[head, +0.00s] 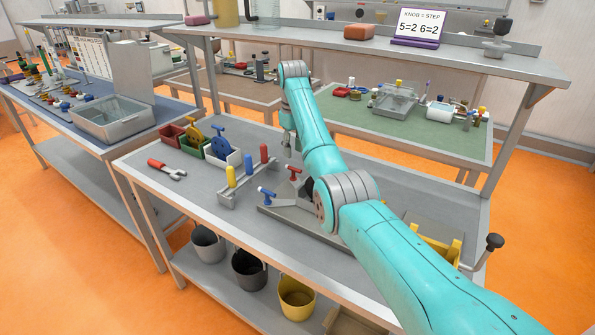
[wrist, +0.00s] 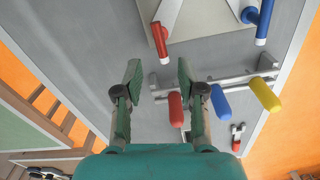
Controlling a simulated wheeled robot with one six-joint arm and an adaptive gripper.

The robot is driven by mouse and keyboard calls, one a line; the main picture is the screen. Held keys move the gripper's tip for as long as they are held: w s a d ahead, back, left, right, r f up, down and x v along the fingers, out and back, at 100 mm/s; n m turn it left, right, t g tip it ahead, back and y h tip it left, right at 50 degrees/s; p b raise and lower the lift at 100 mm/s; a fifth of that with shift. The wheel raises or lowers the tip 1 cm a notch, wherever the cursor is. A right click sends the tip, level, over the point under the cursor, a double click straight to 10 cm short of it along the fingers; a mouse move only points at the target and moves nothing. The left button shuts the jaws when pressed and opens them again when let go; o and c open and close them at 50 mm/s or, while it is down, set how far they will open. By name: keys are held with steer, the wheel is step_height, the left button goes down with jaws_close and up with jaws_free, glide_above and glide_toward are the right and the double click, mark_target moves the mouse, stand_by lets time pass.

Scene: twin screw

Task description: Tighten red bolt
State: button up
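The red bolt (head: 293,171) has a T-shaped head and stands on a grey fixture (head: 290,217) on the middle bench. In the wrist view the red bolt (wrist: 160,40) is beyond my fingertips, near the top. A similar blue bolt (head: 267,193) stands on the same fixture and shows at the upper right of the wrist view (wrist: 263,22). My gripper (head: 289,148) points down behind the red bolt in the head view. In the wrist view its two fingers (wrist: 160,76) are apart with nothing between them. I see no contact with the bolt.
A grey rack holds yellow (head: 231,176), blue (head: 248,163) and red (head: 264,153) handles left of the fixture. A red-handled tool (head: 166,168) lies at the bench's left. Small bins (head: 196,146) stand behind. A shelf (head: 400,52) overhangs behind my arm.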

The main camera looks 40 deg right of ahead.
mark_target(293, 171)
step_height(293, 171, down, 10)
steer(key=shift+r, duration=0.1)
stand_by(0.4)
